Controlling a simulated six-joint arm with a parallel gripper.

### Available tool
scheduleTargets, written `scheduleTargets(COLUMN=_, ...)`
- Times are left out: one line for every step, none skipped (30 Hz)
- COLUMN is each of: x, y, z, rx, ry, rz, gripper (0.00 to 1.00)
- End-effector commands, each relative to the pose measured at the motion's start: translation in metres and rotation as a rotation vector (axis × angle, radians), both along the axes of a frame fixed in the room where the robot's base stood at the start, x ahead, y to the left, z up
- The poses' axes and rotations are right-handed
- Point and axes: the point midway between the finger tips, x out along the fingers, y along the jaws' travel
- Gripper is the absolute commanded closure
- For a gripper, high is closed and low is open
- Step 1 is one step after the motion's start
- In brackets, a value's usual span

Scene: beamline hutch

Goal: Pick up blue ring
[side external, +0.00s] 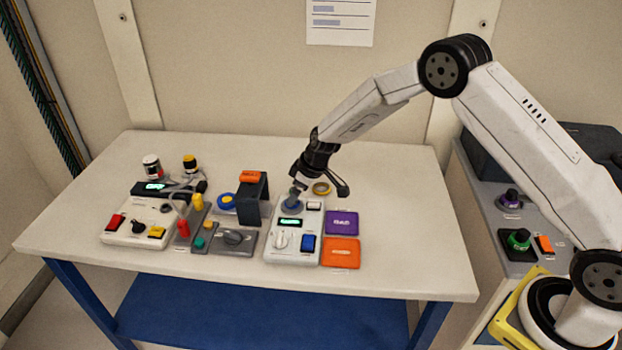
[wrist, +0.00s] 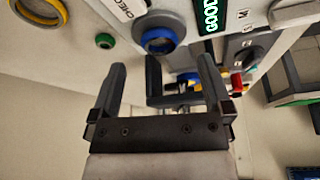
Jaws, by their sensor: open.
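I cannot tell whether a fingertip touches the ring.
A yellow ring (side external: 321,188) lies behind the device. Purple (side external: 342,222) and orange (side external: 341,251) boxes stand at its right. A dark grey stand with an orange top (side external: 250,177), a round blue-and-yellow part (side external: 227,201) and another panel (side external: 138,224) crowd the left. The table's right side is clear.

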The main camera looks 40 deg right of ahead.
Motion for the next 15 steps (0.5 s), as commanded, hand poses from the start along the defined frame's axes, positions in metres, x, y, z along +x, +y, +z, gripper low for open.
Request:
scheduleTargets(x=0.001, y=0.001, z=-0.006, rx=0.0, ry=0.002, rz=0.0, gripper=0.0)
scheduleTargets(x=0.002, y=0.001, z=-0.009, rx=0.0, ry=0.001, rz=0.0, gripper=0.0)
scheduleTargets(x=0.004, y=0.002, z=-0.013, rx=0.0, ry=0.002, rz=0.0, gripper=0.0)
scheduleTargets(x=0.005, y=0.003, z=-0.016, rx=0.0, ry=0.002, rz=0.0, gripper=0.0)
scheduleTargets(x=0.006, y=0.003, z=-0.018, rx=0.0, ry=0.001, rz=0.0, gripper=0.0)
scheduleTargets(x=0.007, y=0.004, z=-0.021, rx=-0.001, ry=0.001, rz=0.001, gripper=0.0)
scheduleTargets(x=0.008, y=0.004, z=-0.023, rx=-0.001, ry=0.001, rz=0.001, gripper=0.0)
scheduleTargets(x=0.009, y=0.005, z=-0.025, rx=-0.001, ry=0.001, rz=0.001, gripper=0.0)
scheduleTargets(x=0.009, y=0.005, z=-0.027, rx=-0.001, ry=0.001, rz=0.001, gripper=0.0)
scheduleTargets(x=0.01, y=0.005, z=-0.028, rx=0.0, ry=0.0, rz=0.001, gripper=0.0)
scheduleTargets(x=0.01, y=0.006, z=-0.029, rx=0.0, ry=0.0, rz=0.001, gripper=0.0)
scheduleTargets(x=0.011, y=0.006, z=-0.03, rx=0.0, ry=0.0, rz=0.0, gripper=0.0)
scheduleTargets(x=0.011, y=0.006, z=-0.031, rx=0.0, ry=0.0, rz=0.0, gripper=0.0)
scheduleTargets(x=0.011, y=0.006, z=-0.031, rx=0.0, ry=0.0, rz=0.0, gripper=0.0)
scheduleTargets(x=0.011, y=0.006, z=-0.031, rx=0.0, ry=0.0, rz=0.0, gripper=0.0)
